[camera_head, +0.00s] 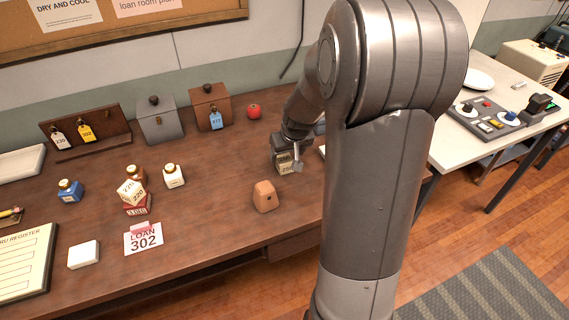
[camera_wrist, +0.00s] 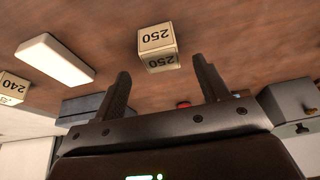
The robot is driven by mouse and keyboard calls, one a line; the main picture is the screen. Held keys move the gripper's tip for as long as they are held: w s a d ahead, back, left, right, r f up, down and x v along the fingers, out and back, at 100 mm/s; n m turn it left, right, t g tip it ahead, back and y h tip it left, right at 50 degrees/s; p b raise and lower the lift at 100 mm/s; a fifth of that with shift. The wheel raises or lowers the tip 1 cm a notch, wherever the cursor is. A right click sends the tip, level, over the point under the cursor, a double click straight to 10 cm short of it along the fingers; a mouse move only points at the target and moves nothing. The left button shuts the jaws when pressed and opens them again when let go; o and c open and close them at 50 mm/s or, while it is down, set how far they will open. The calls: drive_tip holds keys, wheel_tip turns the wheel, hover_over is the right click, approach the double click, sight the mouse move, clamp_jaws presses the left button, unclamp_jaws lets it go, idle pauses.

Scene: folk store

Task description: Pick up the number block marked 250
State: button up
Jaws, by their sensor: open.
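The cream block marked 250 (camera_wrist: 157,38) rests on the brown wooden table in the wrist view, with 250 on two visible faces. It lies ahead of the gap between my fingers, apart from them. My gripper (camera_wrist: 161,66) is open and empty, one finger on each side of the gap. In the head view, my gripper (camera_head: 291,152) is low over the right part of the table. A cream block (camera_head: 284,166) there is partly hidden by it.
A block marked 240 (camera_wrist: 12,88) and a white flat bar (camera_wrist: 54,58) lie to the left in the wrist view. A brown block (camera_head: 265,197) stands nearby. A red ball (camera_head: 254,111) and boxes line the back.

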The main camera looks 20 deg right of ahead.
sight(285, 159)
drive_tip(key=shift+x, duration=2.65)
drive_tip(key=shift+c, duration=0.2)
drive_tip(key=c, duration=1)
